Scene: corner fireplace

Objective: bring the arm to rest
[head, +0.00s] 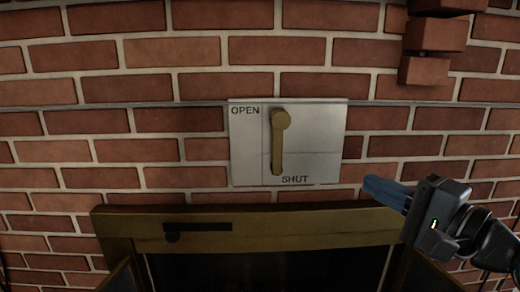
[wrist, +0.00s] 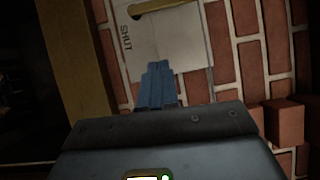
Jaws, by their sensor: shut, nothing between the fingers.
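My gripper (head: 370,186) is at the right in the head view, its blue fingers pointing left. The fingers are together and empty. They are below and to the right of a grey plate (head: 325,135) marked OPEN at upper left and SHUT at the bottom. A brass lever (head: 277,145) on the plate hangs straight down toward SHUT. In the head view the gripper appears apart from the lever and plate. In the wrist view my gripper (wrist: 157,68) shows its closed fingers in front of the plate (wrist: 180,45), with the lever's end (wrist: 148,7) at the top edge.
A brass-coloured fireplace frame (head: 300,228) with a dark opening lies below the plate. A dark bar (head: 197,227) sits on the frame. Bricks (head: 430,50) jut out from the brick wall (head: 120,90) at upper right. The wall left of the plate is bare.

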